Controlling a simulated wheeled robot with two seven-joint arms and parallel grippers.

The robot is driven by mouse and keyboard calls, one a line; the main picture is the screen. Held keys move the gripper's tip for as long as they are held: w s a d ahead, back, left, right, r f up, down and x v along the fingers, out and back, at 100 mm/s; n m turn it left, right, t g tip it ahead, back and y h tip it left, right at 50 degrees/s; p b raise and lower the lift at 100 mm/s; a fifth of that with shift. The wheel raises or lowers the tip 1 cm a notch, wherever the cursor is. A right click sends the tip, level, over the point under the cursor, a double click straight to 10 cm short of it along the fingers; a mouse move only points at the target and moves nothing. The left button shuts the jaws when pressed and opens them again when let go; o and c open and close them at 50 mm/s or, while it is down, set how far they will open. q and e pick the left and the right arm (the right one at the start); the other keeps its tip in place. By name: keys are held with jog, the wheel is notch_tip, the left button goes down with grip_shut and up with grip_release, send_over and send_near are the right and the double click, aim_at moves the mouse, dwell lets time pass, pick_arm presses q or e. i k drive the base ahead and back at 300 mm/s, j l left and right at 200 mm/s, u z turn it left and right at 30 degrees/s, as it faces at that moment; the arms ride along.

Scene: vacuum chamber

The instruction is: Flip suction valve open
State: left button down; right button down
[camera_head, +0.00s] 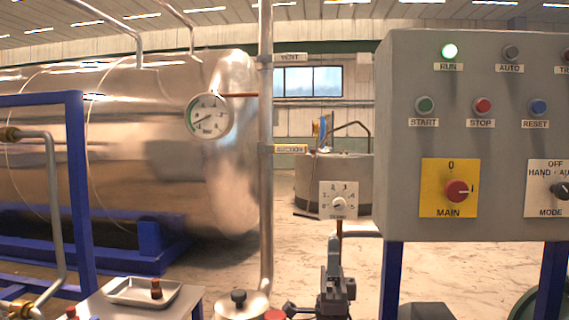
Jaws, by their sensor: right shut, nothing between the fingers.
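I cannot make out a valve lever beside the label. My right gripper (334,245) points up at the bottom centre of the head view, below the small numbered dial plate (339,200) and to the right of the pipe. Its fingers are shut with nothing between them. It appears apart from the pipe and label. My left gripper is not in view.
The grey control cabinet (397,130) on blue legs stands close on the right. A shiny tank (150,140) with a round gauge (208,117) fills the left. A metal tray (125,292) sits on a table at lower left. Open floor lies behind the pipe.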

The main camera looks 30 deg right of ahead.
aim_at(279, 149)
jog(key=i+l, duration=0.2)
jog(key=i, duration=0.2)
jog(key=i+l, duration=0.2)
jog(key=i, duration=0.25)
